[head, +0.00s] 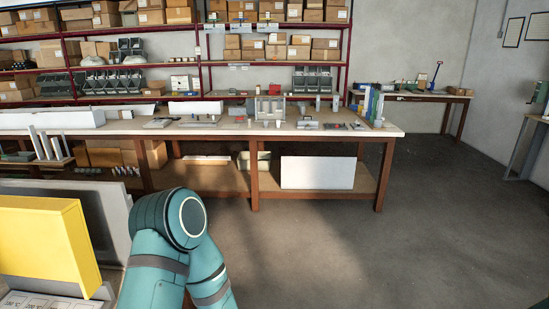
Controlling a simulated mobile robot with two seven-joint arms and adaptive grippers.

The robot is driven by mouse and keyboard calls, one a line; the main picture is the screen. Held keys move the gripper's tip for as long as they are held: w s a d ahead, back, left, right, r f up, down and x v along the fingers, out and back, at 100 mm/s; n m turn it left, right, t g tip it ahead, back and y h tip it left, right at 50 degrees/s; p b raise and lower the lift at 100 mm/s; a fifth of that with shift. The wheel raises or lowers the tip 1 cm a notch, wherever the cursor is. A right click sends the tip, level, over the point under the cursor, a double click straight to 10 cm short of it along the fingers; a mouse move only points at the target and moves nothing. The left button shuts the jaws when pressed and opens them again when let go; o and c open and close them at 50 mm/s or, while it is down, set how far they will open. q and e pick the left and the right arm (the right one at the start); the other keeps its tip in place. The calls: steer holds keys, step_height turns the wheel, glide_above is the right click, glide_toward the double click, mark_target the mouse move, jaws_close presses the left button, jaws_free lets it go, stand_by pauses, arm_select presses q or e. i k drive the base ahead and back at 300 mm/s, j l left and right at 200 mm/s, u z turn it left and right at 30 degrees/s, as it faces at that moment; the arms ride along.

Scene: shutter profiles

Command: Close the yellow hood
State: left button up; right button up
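The yellow hood (45,247) is at the lower left of the head view, cut off by the left edge. It is part of a grey machine (105,215). A light panel with printed labels (40,301) shows below the hood's lower edge. How far open the hood stands cannot be told for sure. A teal elbow of one of my arms is just right of the machine, at the bottom of the view. Neither of my grippers is in view, so I cannot see either one touching the hood.
A long workbench (345,131) with small tools and parts crosses the middle. Behind it is a red-framed shelf (200,60) full of cardboard boxes. Another table (432,97) stands at the back right. The grey floor (420,235) at the right is clear.

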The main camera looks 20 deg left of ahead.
mark_target(43, 238)
steer(key=i+u, duration=0.35)
steer(key=i, duration=1)
steer(key=i+l, duration=0.1)
steer(key=i, duration=1.15)
steer(key=u, duration=3.7)
